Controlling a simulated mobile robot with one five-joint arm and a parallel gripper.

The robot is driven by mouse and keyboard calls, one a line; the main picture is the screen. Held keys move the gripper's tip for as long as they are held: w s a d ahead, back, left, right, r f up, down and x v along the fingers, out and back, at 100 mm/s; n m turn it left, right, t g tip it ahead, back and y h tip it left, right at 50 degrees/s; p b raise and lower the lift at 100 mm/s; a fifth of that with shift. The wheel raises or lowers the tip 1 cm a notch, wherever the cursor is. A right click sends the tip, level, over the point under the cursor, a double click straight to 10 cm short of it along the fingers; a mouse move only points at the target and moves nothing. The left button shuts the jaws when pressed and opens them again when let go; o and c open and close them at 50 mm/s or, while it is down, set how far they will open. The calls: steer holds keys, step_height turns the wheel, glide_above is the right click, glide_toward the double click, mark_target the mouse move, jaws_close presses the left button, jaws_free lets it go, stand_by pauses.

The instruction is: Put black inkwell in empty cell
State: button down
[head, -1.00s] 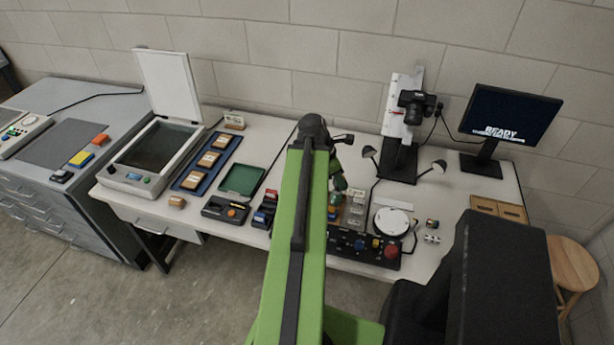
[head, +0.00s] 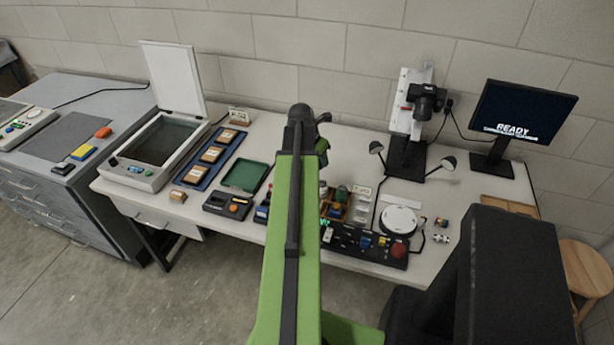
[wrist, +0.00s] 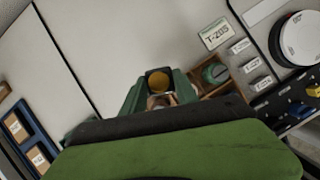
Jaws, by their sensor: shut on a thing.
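My gripper (wrist: 158,90) is shut on a small dark squarish thing with a round amber top, which I take to be the black inkwell (wrist: 150,73). In the head view my gripper (head: 322,149) is mostly hidden behind my arm, and the held inkwell cannot be seen. The wooden cell box (wrist: 206,84) is just right of my gripper in the wrist view, and a green round-topped thing (wrist: 216,73) stands in one cell. The box also shows in the head view (head: 335,212), partly behind my arm. I cannot tell which cell is empty.
A black control panel (head: 345,241) lies in front of the box. A round white turntable (head: 401,220) and a camera stand (head: 406,155) are to the right. A green tray (head: 245,176) and a scanner (head: 155,150) are left. Bare white tabletop lies behind the box.

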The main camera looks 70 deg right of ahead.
steer(key=w+f+b, duration=0.1)
steer(key=w, duration=0.1)
steer(key=w+d+f+b, duration=0.1)
steer(key=w+f, duration=0.1)
steer(key=w, duration=0.1)
steer(key=w+f+b, duration=0.2)
steer(key=shift+w+d+f, duration=0.15)
steer(key=shift+w+d, duration=0.2)
steer(key=shift+w, duration=0.35)
step_height(320, 180, down, 4)
steer(key=b, duration=0.4)
steer(key=shift+f, duration=0.2)
steer(key=shift+r, duration=0.25)
steer(key=shift+f, duration=0.15)
steer(key=c, duration=0.9)
jaws_free()
